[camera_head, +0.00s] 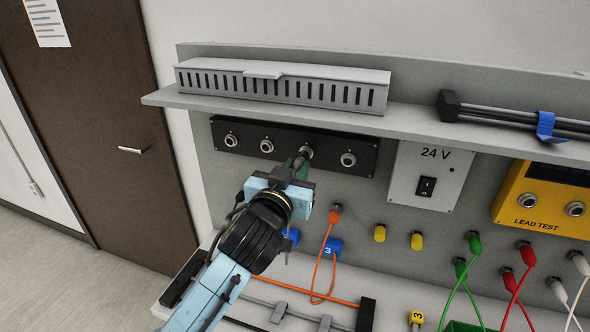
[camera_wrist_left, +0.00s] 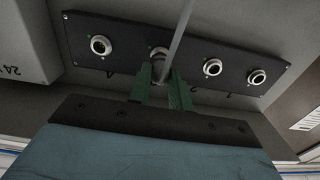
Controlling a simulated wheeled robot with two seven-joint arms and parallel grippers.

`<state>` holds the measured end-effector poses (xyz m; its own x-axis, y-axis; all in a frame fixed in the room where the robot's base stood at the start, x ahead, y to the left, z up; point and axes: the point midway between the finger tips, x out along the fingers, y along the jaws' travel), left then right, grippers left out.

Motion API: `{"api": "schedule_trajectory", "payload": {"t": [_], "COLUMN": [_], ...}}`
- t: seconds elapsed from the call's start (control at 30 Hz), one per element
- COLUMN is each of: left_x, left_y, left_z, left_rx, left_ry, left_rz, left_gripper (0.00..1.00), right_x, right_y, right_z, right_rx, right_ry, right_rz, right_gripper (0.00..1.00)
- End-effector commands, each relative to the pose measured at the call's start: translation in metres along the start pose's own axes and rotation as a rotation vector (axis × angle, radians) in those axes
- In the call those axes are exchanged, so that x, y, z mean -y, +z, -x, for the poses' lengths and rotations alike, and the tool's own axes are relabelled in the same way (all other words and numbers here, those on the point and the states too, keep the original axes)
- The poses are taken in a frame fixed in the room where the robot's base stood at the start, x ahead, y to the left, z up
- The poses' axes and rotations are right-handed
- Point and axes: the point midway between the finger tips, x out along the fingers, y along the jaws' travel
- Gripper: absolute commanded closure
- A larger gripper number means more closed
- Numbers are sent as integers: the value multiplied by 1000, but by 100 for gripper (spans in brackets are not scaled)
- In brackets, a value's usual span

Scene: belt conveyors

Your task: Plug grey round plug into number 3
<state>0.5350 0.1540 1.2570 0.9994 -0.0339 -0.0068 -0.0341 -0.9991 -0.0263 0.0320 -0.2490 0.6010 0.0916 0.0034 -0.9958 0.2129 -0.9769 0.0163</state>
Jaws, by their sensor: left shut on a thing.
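A black panel (camera_head: 372,140) holds several round metal sockets in a row. My left gripper (camera_head: 300,166), with green fingertips, is at the third socket from the left (camera_head: 306,152). In the left wrist view the green fingers (camera_wrist_left: 162,90) are shut around a grey round plug (camera_wrist_left: 161,73). A grey cable (camera_wrist_left: 182,28) runs up across that view. The plug's front is at or very near the socket (camera_wrist_left: 157,51); how deep it sits I cannot tell. My right gripper is not in view.
A shelf (camera_head: 420,128) with a slotted grey duct (camera_head: 280,85) overhangs the panel. A 24 V switch box (camera_head: 428,175) and a yellow lead tester (camera_head: 545,205) are to the right.

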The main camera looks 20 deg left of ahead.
Motion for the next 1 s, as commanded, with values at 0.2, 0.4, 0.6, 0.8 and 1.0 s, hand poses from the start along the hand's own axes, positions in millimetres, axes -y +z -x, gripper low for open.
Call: {"api": "schedule_trajectory", "payload": {"t": [0.2,0.4,0.6,0.8,1.0], "left_x": [0,0,0,0,0], "left_y": [0,0,0,0,0], "left_z": [-3,-6,-9,-10,-9], "left_rx": [0,0,0,-1,-1], "left_ry": [0,-1,-1,0,0], "left_rz": [0,0,0,0,0], "left_gripper": [100,100,100,100,58], "right_x": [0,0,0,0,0], "right_y": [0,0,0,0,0], "right_z": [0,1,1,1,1], "right_rx": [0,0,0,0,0], "right_ry": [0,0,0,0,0], "right_rz": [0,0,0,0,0], "right_gripper": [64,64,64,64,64]}}
